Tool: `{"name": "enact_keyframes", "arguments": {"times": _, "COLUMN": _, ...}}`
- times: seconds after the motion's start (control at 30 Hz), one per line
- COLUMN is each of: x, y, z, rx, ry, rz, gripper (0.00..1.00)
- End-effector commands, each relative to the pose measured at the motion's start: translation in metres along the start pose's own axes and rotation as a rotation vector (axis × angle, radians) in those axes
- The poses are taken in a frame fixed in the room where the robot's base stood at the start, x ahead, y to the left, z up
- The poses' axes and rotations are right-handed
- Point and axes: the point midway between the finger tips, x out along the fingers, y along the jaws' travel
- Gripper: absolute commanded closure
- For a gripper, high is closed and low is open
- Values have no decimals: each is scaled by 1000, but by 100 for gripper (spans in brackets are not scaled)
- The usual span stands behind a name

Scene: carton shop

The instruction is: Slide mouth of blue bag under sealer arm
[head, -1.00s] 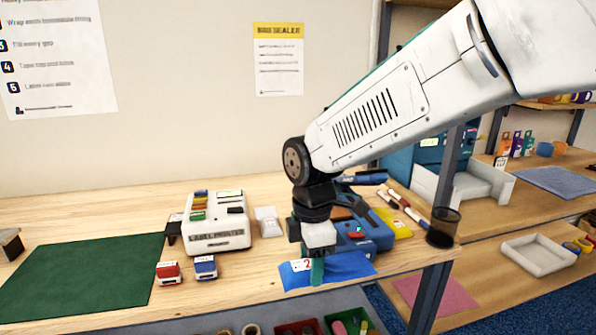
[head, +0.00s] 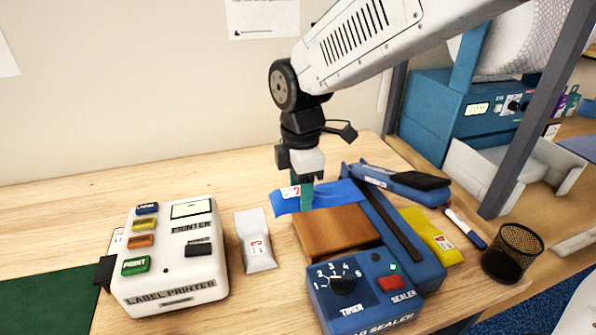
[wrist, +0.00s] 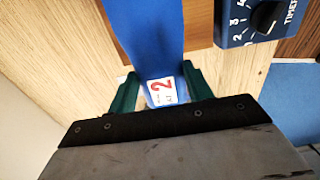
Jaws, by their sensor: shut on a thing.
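The blue bag (head: 335,197) is held at its left end by my gripper (head: 306,197), which is shut on it beside a white label with a red 2. In the wrist view the blue bag (wrist: 146,32) runs away from between my green fingers (wrist: 162,92). The bag's right end reaches the back of the blue sealer (head: 385,275), behind its wooden platform (head: 335,228). The sealer arm (head: 405,183) is swung up, slanting to the right. I cannot tell whether the bag's far end lies under it.
A white label printer (head: 170,255) and a white bag (head: 255,240) stand left of the sealer. A yellow bag (head: 430,235), a marker (head: 466,228) and a black mesh cup (head: 512,252) are on the right. The tabletop at the back left is clear.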

Motion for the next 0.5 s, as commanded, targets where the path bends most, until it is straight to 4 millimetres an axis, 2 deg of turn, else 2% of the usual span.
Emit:
{"name": "enact_keyframes", "arguments": {"times": 0.17, "x": 7, "y": 0, "z": 2, "rx": 0, "ry": -1, "rz": -2, "gripper": 74}}
{"name": "enact_keyframes", "arguments": {"times": 0.5, "x": 38, "y": -1, "z": 12, "rx": -1, "ry": -1, "rz": -3, "gripper": 74}}
